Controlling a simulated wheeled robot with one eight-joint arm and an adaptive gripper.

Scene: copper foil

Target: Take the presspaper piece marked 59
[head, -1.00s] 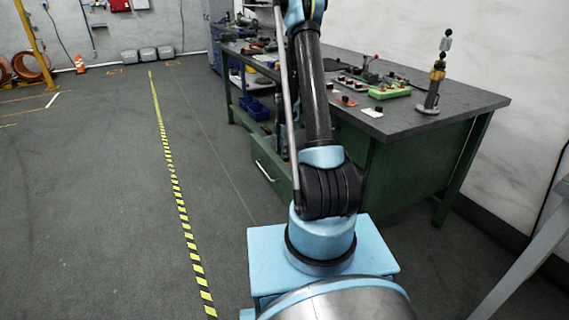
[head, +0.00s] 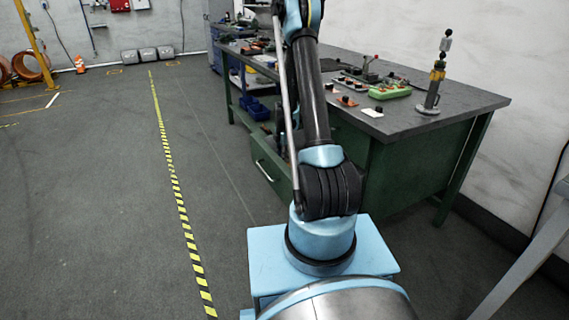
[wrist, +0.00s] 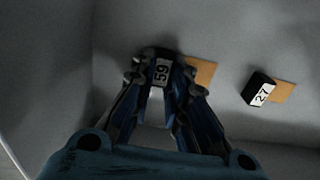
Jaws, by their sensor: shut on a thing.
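The presspaper piece marked 59 (wrist: 162,72) shows in the wrist view as a dark block with a white label, with a tan sheet part (wrist: 204,72) sticking out to its right. My gripper (wrist: 158,78) is shut on the dark block, one fingertip on each side of it. The label reads 59 and faces the camera. I cannot tell whether the piece touches the grey surface behind it. In the head view the gripper is out of sight beyond the top edge.
A second piece marked 27 (wrist: 261,92) lies to the right on the same grey surface. Grey walls rise around that surface. In the head view a green workbench (head: 440,118) carries several tools and small items at the right. The floor at left is open.

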